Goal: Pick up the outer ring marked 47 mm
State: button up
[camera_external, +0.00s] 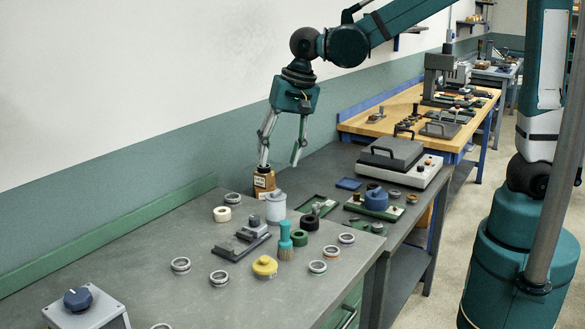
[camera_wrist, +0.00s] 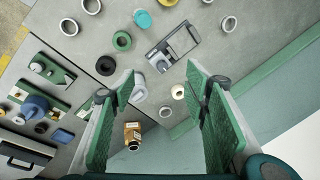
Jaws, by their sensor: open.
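Several metal outer rings lie flat on the grey bench. In the external view, one ring (camera_external: 232,195) lies near the wall, two rings (camera_external: 181,265) (camera_external: 219,278) lie at front left, and three rings (camera_external: 318,267) (camera_external: 332,252) (camera_external: 347,239) line the right edge. The size markings are too small to read, so I cannot tell which is 47 mm. My gripper (camera_external: 280,166) is open and empty, above the back of the bench near a brown bottle (camera_external: 264,182). In the wrist view its fingers (camera_wrist: 160,74) stand wide apart, with a ring (camera_wrist: 165,112) beyond them.
A knob box (camera_external: 88,308) stands at front left.

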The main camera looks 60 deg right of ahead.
jog(key=w+a+f+m+g, duration=0.25)
jog(key=a+f, duration=0.55)
jog(key=a, duration=0.5)
jog(key=m+h, duration=0.1)
jog(key=m, duration=0.2)
send_near(218, 272)
jog(key=shift+s+a+f+n, duration=0.25)
jog(key=shift+s+a+f, duration=0.1)
jog(key=shift+s+a, duration=0.4)
jog(key=shift+d, duration=0.1)
jog(key=shift+f, duration=0.1)
jog(key=shift+f, duration=1.15)
jog(key=shift+f, duration=0.1)
jog(key=shift+f, duration=2.55)
jog(key=c, duration=1.1)
